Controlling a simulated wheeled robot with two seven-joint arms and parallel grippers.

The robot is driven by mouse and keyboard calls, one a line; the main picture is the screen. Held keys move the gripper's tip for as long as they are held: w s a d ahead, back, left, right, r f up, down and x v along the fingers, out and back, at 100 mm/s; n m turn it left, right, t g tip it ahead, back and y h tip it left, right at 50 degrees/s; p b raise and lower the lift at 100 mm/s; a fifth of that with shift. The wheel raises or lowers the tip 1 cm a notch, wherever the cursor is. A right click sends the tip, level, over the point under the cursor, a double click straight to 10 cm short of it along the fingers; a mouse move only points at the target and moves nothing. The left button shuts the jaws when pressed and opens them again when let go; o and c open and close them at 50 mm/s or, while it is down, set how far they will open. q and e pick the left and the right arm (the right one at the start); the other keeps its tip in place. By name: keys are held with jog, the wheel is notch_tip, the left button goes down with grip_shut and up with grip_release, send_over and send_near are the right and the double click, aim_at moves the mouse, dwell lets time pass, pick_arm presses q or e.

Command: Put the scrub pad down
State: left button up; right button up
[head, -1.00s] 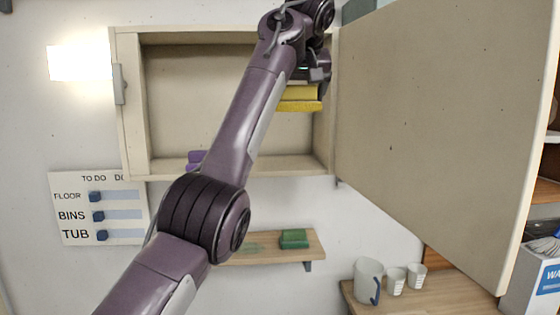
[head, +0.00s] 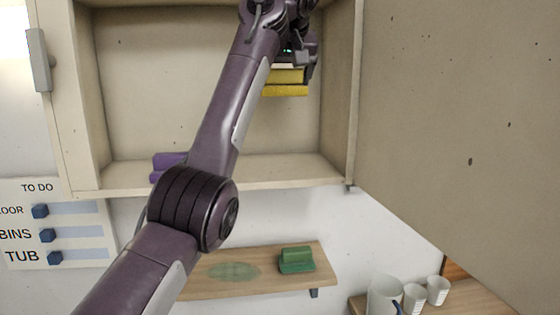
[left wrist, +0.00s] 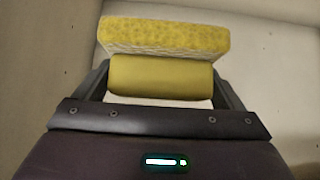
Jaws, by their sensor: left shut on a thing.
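My left gripper (head: 299,66) is shut on a yellow scrub pad (head: 286,83) and holds it up inside the open wall cabinet (head: 210,175), well above the cabinet floor. In the left wrist view, the scrub pad (left wrist: 164,38) sits between the fingers of the left gripper (left wrist: 160,85), with a smooth yellow grip part near me and a rough yellow block beyond it. A purple pad (head: 166,163) stands on the cabinet floor, partly hidden by my left arm. A green pad (head: 296,261) rests on the wooden shelf below. My right gripper is not in view.
The open cabinet door (head: 460,120) stands out on the right. The wooden shelf (head: 313,281) carries a green oval mark (head: 233,271) left of the green pad. White cups (head: 413,297) stand at the lower right. A task board (head: 75,247) hangs at the left.

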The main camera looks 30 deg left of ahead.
pick_arm(q)
jog(key=f, duration=0.2)
jog(key=d+f, duration=0.1)
jog(key=f, duration=0.1)
jog(key=shift+s+f, duration=0.1)
jog(key=shift+s, duration=0.3)
jog(key=f, duration=0.3)
jog(key=a+f+p, duration=0.1)
jog(key=f, duration=0.2)
jog(key=w+f, duration=0.1)
jog(key=f, duration=0.1)
jog(key=shift+w+a+f+p, duration=0.1)
jog(key=shift+a+f+p, duration=0.15)
jog(key=shift+f+p, duration=0.15)
jog(key=shift+d+f, duration=0.15)
jog(key=shift+f, duration=0.05)
jog(key=shift+s+d+f, duration=0.1)
jog(key=shift+s+f, duration=0.15)
notch_tip(320, 180, down, 3)
jog(key=shift+w+f+p, duration=0.15)
jog(key=shift+p, duration=0.45)
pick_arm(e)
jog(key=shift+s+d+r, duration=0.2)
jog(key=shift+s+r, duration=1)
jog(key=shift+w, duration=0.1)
